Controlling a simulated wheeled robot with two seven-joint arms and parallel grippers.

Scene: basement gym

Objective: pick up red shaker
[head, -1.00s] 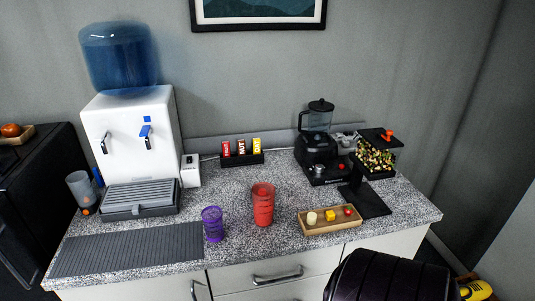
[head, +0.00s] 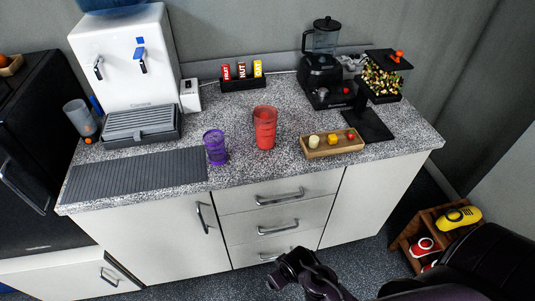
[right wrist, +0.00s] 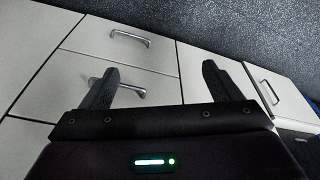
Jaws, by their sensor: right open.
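The red shaker (head: 265,128) stands upright on the speckled countertop (head: 285,95), near the middle of the counter in the head view. A purple shaker (head: 215,147) stands to its left, apart from it. My right gripper (head: 281,270) is low in front of the drawers, below the counter edge and well away from the red shaker. In the right wrist view my right gripper (right wrist: 160,85) has its fingers spread wide with nothing between them; cabinet fronts show beyond. The red shaker is not in the right wrist view. My left gripper is not in view.
A wooden tray (head: 351,147) with small items lies right of the red shaker. A grey ribbed mat (head: 135,178) lies left. A bar box (head: 243,83) and blender (head: 323,70) stand behind. Drawer handles (head: 280,197) stick out below the counter. A shelf (head: 408,238) stands at right.

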